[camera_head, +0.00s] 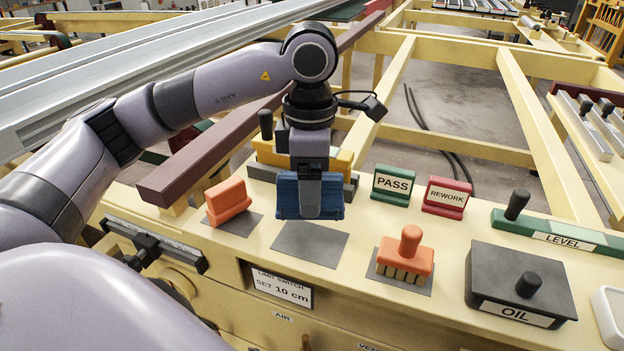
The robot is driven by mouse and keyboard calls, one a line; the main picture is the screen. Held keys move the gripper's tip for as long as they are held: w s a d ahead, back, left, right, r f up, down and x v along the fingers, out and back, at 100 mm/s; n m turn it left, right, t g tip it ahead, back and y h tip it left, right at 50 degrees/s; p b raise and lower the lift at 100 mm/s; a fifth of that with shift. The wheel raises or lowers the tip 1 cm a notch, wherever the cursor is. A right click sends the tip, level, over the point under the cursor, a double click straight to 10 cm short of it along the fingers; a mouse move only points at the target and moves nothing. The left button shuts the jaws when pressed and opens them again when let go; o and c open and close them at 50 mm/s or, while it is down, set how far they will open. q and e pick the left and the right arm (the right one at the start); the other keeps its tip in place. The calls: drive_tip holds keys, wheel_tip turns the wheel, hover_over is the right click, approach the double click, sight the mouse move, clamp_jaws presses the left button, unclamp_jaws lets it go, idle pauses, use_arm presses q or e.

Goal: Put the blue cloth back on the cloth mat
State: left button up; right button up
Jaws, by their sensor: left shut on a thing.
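My left gripper (310,188) points down over the bench and is shut on the blue cloth (287,197), a folded dark blue block. The cloth hangs upright just behind a bare grey mat (310,245), which lies flat on the cream bench top. The gripper's body covers the middle of the cloth. I cannot tell how far the cloth's lower edge is above the bench. My right gripper is not in view.
An orange block (228,200) on a mat stands left, an orange brush (405,258) on a mat right. A yellow-handled tool (345,160) lies behind.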

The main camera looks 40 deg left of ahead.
use_arm(q)
wheel_tip(320, 180, down, 5)
drive_tip(key=b, duration=0.4)
wheel_tip(320, 180, down, 2)
drive_tip(key=shift+f+b, duration=0.15)
drive_tip(key=shift+b, duration=1.05)
drive_tip(key=shift+f+b, duration=0.3)
drive_tip(key=shift+f, duration=0.05)
drive_tip(key=shift+f+b, duration=0.3)
drive_tip(key=o, duration=1.1)
drive_tip(key=shift+r, duration=0.15)
